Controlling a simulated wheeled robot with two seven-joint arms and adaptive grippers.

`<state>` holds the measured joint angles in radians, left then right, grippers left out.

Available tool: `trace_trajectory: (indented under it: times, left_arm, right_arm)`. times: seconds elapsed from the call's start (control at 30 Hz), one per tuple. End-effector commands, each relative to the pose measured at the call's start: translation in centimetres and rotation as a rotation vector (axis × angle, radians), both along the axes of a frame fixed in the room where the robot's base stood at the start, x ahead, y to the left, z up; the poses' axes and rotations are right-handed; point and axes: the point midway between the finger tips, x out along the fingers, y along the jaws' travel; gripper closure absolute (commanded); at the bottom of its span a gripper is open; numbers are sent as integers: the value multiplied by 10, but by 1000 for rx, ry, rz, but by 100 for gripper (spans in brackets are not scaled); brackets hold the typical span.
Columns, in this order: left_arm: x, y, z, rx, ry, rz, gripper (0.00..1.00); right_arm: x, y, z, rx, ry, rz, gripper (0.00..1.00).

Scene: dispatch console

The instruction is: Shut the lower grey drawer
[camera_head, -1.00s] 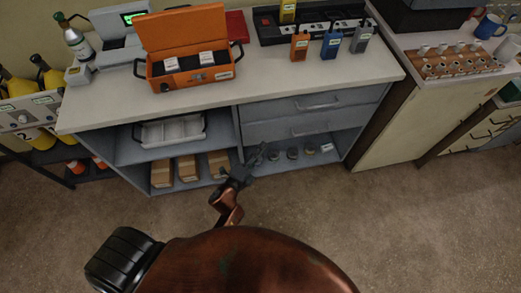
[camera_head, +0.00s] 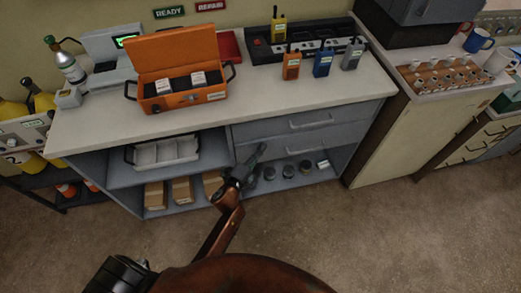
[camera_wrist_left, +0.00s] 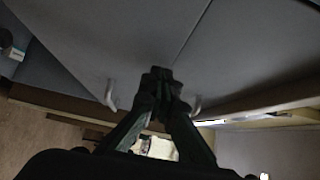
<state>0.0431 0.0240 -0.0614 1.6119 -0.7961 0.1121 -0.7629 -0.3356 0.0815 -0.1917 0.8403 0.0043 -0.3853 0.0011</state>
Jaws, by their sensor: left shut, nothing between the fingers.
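The lower grey drawer (camera_head: 308,144) is under the counter, below the upper grey drawer (camera_head: 340,115). Its front looks close to flush with the upper one; a small gap cannot be ruled out. My left gripper (camera_head: 262,148) is shut and empty, at the left part of the lower drawer's front. In the left wrist view, the shut fingertips (camera_wrist_left: 158,72) are close to the lower drawer's front (camera_wrist_left: 75,45), near the seam between the two drawers. Contact cannot be told. The lower drawer's handle (camera_wrist_left: 110,95) shows left of the fingers. My right gripper is not in view.
An open shelf below the drawers holds several dark round items and a small box (camera_head: 323,163). To the left, shelves hold a white tray (camera_head: 165,152) and brown boxes (camera_head: 182,190). An orange case (camera_head: 178,80) and radios (camera_head: 323,63) stand on the counter (camera_head: 120,120). The floor in front is clear.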

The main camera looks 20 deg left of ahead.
Motion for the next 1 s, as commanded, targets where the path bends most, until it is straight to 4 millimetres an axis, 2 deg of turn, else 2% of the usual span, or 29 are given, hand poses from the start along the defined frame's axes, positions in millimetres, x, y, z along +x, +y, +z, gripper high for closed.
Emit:
trace_trajectory:
  times: [0.23,0.57,0.77,1.0]
  left_arm:
    - [22,15,0,2,0,1,100]
    - [23,21,2,2,-1,10,100]
    - [8,25,2,3,-2,11,100]
    - [-32,23,0,2,1,0,100]
  right_arm:
    - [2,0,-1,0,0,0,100]
    - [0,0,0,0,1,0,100]
    - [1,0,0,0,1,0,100]
    - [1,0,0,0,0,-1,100]
